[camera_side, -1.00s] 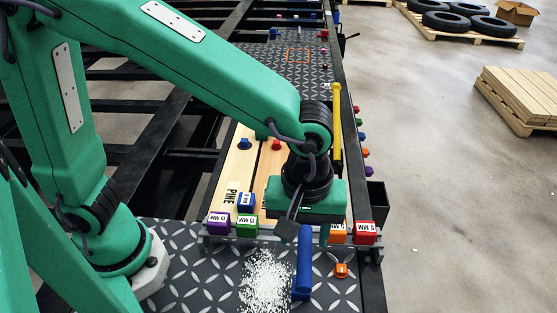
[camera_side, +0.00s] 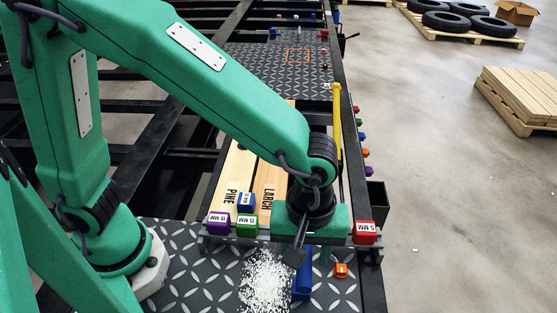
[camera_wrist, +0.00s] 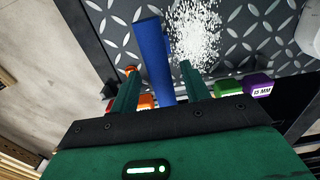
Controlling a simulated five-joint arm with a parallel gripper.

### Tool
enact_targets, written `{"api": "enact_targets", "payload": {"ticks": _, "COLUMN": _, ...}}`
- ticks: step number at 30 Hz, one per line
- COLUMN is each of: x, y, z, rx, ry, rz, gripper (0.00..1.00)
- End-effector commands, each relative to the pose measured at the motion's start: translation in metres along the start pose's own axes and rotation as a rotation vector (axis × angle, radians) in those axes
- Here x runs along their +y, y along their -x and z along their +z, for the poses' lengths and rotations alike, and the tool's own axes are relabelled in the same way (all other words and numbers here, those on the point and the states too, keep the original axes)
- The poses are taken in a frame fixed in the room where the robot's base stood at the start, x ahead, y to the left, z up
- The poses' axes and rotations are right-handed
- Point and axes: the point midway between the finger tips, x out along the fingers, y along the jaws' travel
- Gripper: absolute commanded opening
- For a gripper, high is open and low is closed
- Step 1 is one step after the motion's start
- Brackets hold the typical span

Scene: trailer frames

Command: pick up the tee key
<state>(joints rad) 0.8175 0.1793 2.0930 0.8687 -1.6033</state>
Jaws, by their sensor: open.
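I cannot tell for certain which thing is the tee key. A blue bar-shaped piece (camera_side: 301,287) is on the tread plate below my gripper, partly covered by it in the side view. In the wrist view the blue bar (camera_wrist: 151,48) shows between my two green fingers, apparently beyond their tips. A yellow rod (camera_side: 338,125) with a short wider top stands behind my gripper; its lower end is hidden. My gripper (camera_side: 314,255) points down above the front rail, open and empty. It also shows in the wrist view (camera_wrist: 159,70).
White pellets (camera_side: 264,280) lie left of the blue piece. A small orange piece (camera_side: 341,270) lies right. Purple (camera_side: 218,222), green (camera_side: 247,225) and red (camera_side: 365,232) labelled blocks line the rail. Boards marked PINE (camera_side: 236,170) and LARCH (camera_side: 268,180) lie behind.

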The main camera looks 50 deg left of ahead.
Motion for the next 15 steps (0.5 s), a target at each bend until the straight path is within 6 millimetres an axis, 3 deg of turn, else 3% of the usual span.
{"api": "enact_targets", "payload": {"ticks": 15, "x": -0.001, "y": -0.048, "z": 0.001, "rx": 0.000, "ry": 0.000, "rz": -0.002, "gripper": 0.47}}
